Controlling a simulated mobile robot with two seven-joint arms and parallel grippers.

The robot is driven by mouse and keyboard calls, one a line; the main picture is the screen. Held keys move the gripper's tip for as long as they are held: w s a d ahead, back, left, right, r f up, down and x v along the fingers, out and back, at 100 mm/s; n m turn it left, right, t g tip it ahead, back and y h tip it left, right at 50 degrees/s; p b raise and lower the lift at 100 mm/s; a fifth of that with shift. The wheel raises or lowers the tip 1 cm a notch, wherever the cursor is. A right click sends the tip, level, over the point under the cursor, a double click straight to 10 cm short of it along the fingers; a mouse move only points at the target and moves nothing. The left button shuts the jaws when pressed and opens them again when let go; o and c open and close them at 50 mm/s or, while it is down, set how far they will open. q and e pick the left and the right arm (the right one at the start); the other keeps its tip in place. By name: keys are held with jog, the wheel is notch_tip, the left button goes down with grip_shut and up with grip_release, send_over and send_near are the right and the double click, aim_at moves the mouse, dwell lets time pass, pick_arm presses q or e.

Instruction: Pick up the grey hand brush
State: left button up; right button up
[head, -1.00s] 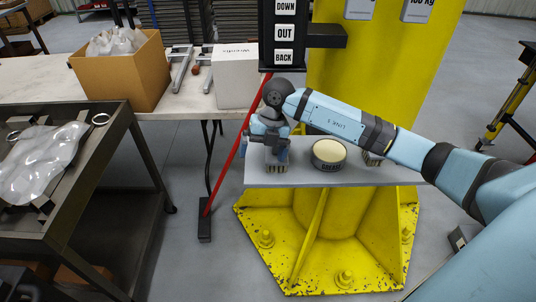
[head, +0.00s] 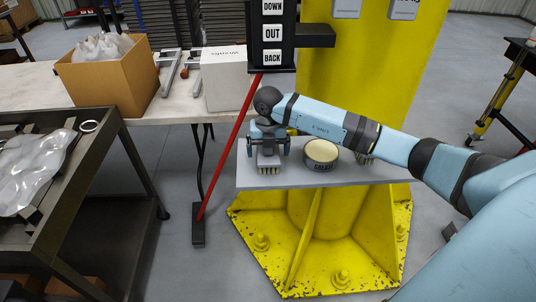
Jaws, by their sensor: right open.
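A grey hand brush (head: 269,162) with pale bristles facing down sits near the left end of the grey shelf (head: 310,178) on the yellow column. My right gripper (head: 267,149) is right over it, pointing down, with its two fingers apart on either side of the brush's upper part. I cannot tell whether the fingers touch it. The gripper hides part of the brush's top. My left gripper is not in view.
A round grease tin (head: 321,155) stands on the shelf just right of the brush. Another bristled item (head: 365,159) is mostly hidden behind my right arm. A control panel (head: 272,35) hangs above.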

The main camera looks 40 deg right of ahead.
jog(key=c, duration=1)
jog(key=shift+r, duration=0.15)
jog(key=shift+c, duration=0.2)
jog(key=shift+r, duration=0.55)
notch_tip(320, 180, up, 2)
jog(key=shift+r, duration=0.1)
jog(key=s+a, duration=0.4)
jog(key=s, duration=0.3)
jog(key=s+a+b, duration=0.1)
jog(key=s+a, duration=0.4)
jog(key=s, duration=0.3)
jog(key=shift+s+a, duration=0.2)
jog(key=shift+a, duration=0.05)
